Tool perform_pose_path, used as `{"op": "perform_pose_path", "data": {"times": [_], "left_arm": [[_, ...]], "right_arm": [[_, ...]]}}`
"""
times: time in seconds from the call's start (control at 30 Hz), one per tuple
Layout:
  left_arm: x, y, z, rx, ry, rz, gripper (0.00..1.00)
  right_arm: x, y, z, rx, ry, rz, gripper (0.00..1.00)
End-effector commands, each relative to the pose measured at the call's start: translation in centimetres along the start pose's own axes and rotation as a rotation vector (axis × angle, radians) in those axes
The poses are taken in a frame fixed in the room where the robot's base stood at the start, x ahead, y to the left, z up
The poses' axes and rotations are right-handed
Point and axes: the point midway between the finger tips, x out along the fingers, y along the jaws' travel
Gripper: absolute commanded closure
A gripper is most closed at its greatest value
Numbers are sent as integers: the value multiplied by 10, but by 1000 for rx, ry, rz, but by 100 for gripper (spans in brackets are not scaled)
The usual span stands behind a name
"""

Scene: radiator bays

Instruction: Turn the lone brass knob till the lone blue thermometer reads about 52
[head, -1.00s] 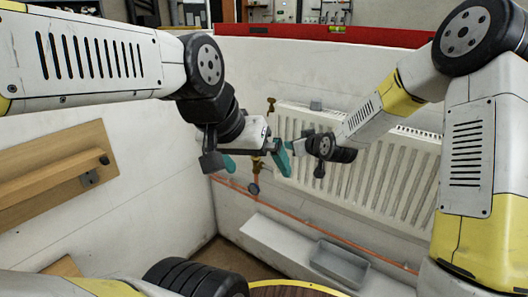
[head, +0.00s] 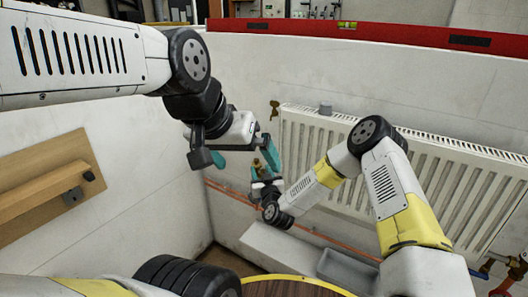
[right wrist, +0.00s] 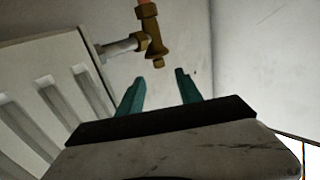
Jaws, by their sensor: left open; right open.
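The brass knob on its valve (head: 257,163) is at the radiator's lower left corner, partly covered by my grippers. In the right wrist view the brass valve (right wrist: 152,42) shows whole, with a copper pipe at its top, beyond the fingertips. My right gripper (head: 262,180) is close below the knob in the head view; its open teal fingers (right wrist: 158,82) are empty and apart from the valve. My left gripper (head: 244,158) is open and empty, its fingers framing the knob in the picture; I cannot tell its depth. The blue thermometer is not visible now, probably behind my right gripper.
A white radiator (head: 330,145) is on the back wall, with another brass fitting (head: 274,108) at its upper left. Valves with red and blue parts (head: 515,270) are at far right. A grey tray (head: 348,268) sits on the white ledge below. A wooden shelf (head: 45,190) is on the left wall.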

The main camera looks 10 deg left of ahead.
Motion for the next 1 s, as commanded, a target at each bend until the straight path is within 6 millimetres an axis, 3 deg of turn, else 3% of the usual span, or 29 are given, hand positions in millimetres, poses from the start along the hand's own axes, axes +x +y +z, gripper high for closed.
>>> {"op": "perform_pose_path", "data": {"times": [0.2,0.63,1.0], "left_arm": [[0,0,0,0,0,0,0],[0,0,0,0,0,0,0],[0,0,0,0,0,0,0]], "right_arm": [[6,0,6,6,11,17,58],[68,1,5,6,10,17,58],[77,1,5,6,9,15,58]]}}
